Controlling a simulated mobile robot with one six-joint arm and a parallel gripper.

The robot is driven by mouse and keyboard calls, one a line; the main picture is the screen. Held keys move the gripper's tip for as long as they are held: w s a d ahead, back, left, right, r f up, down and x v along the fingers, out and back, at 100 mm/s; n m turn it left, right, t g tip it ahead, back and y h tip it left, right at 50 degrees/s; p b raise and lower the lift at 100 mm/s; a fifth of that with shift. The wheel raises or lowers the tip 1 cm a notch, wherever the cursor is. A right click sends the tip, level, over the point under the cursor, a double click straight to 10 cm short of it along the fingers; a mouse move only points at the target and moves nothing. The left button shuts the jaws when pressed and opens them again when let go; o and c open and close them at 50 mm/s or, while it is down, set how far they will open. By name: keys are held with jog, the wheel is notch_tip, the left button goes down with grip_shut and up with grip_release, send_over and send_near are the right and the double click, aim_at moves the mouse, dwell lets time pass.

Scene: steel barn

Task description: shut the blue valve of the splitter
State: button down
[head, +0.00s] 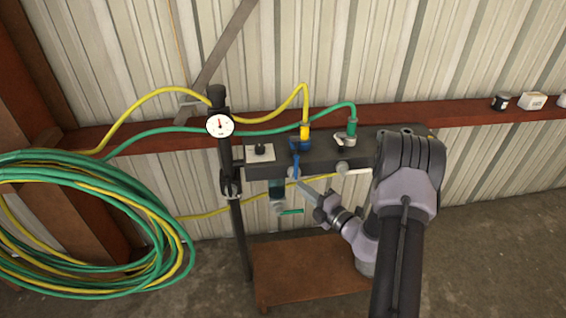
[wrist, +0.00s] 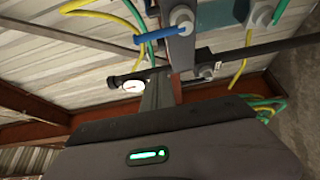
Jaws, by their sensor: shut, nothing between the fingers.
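The splitter (head: 375,146) is a dark grey bar mounted in front of the wall. Its blue valve (head: 300,144) sits under the yellow hose fitting, and its blue lever (head: 295,165) hangs down the front of the bar.
A second valve with a green hose (head: 351,129) stands to the right. A grey switch box (head: 261,153) is on the left, beside a post with a gauge (head: 220,126). Coiled hoses (head: 90,170) hang at left; a brown platform (head: 300,275) stands below.

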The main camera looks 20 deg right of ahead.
aim_at(295, 170)
jog(key=shift+w+d+b, duration=0.2)
jog(key=shift+w+b, duration=0.55)
jog(key=shift+w, duration=0.75)
jog(key=shift+w+d+b, duration=0.25)
jog(key=shift+w+b, duration=0.45)
jog(key=shift+w, duration=0.85)
jog(key=shift+w+d+b, duration=0.2)
jog(key=shift+w+b, duration=0.55)
jog(key=shift+w, duration=0.75)
